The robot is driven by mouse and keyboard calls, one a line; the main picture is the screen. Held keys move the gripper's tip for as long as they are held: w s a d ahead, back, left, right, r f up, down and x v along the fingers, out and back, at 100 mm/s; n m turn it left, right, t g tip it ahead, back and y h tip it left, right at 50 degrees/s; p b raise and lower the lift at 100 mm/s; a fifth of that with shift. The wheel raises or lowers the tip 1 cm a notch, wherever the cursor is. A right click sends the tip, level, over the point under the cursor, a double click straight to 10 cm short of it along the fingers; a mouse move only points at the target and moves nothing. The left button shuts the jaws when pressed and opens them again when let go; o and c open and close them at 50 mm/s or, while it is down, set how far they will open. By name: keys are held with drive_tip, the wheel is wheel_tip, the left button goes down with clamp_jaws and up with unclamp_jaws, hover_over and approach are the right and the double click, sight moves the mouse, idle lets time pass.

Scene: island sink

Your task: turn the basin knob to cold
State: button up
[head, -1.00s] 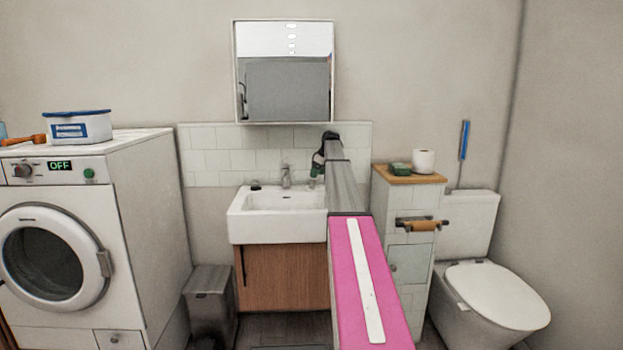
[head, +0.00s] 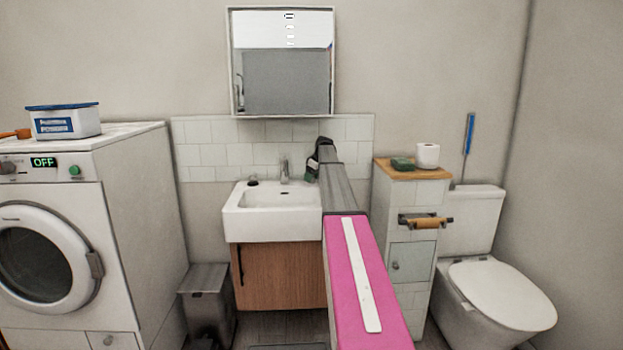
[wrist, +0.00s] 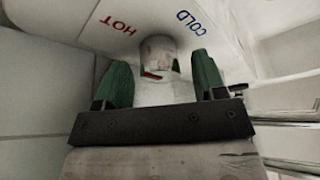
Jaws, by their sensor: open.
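The basin knob (wrist: 158,54) is a pale round knob with a red mark on its side, seen in the wrist view. It stands on the white basin beside a red HOT label (wrist: 118,24) and a blue COLD label (wrist: 191,23). My gripper (wrist: 160,62) is open, with one green finger on each side of the knob. I cannot tell whether the fingers touch it. In the head view the white basin (head: 240,224) is ahead, and my gripper (head: 312,165) is over its back right corner. The knob is not distinguishable there.
The faucet (head: 284,169) stands at the basin's back, left of my gripper. A small dark item (head: 253,182) sits on the back left rim. The tiled cabinet (head: 410,263) is close on the right, and the washing machine (head: 130,230) stands left.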

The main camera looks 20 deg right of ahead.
drive_tip(key=shift+f, duration=0.25)
drive_tip(key=c, duration=0.9)
drive_tip(key=shift+a+m, duration=0.1)
drive_tip(key=shift+m, duration=0.2)
drive_tip(key=m, duration=0.2)
drive_tip(key=m+t+h, duration=0.1)
drive_tip(key=m, duration=0.1)
drive_tip(key=shift+h, duration=0.3)
drive_tip(key=m+h, duration=0.1)
drive_tip(key=m, duration=0.3)
drive_tip(key=shift+m+h, duration=0.4)
drive_tip(key=m, duration=0.2)
drive_tip(key=m+h, duration=0.1)
drive_tip(key=m, duration=0.1)
drive_tip(key=shift+w+h, duration=0.1)
drive_tip(key=shift+h, duration=0.2)
drive_tip(key=shift+m+g+h, duration=0.6)
drive_tip(key=shift+m+g, duration=0.2)
drive_tip(key=shift+m, duration=1.4)
